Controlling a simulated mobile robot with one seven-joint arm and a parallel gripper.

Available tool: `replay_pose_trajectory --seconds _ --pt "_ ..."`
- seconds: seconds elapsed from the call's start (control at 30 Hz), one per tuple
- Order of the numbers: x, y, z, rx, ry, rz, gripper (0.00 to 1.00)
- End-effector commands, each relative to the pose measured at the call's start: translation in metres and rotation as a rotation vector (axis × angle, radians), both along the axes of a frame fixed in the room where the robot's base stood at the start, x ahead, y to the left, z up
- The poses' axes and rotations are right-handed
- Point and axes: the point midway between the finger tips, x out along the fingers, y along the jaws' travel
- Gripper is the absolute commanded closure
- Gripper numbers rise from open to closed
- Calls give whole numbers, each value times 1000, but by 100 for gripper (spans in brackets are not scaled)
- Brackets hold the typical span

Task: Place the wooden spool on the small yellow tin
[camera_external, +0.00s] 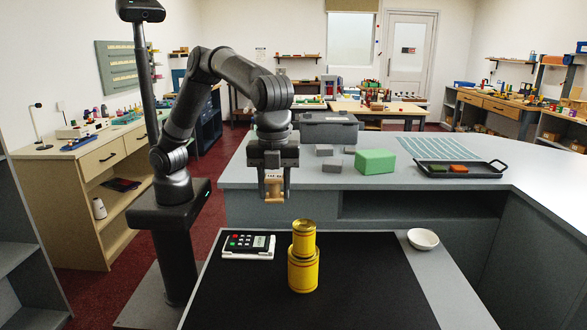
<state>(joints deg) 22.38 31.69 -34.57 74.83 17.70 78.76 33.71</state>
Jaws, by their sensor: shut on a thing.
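My gripper (274,184) points down and is shut on the wooden spool (274,187). It holds the spool in the air, above and to the left of the yellow tins in the picture. A small yellow tin (304,232) stands upright on top of a larger yellow tin (303,271) on the black mat (360,290). The top of the small tin looks bare. The spool and the small tin are apart. The gripper body hides the upper part of the spool.
A white keypad device (248,246) lies on the mat left of the tins. A white bowl (423,239) stands at the right. Behind are a green block (375,162), grey blocks (331,165) and a black tray (458,175). The mat's front is clear.

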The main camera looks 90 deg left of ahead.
Motion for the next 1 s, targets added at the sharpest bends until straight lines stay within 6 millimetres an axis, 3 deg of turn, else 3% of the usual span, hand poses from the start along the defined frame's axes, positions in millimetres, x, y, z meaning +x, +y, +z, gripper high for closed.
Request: replay_pose_trajectory --seconds 0.1,0.33,0.57,0.8,1.0 --pt "27 12 -18 1 2 4 84" --pt "62 27 -40 -1 0 1 84" --pt "69 30 -53 1 1 0 84" --pt "69 30 -84 0 1 0 84" --pt "69 30 -85 -1 -1 0 84"
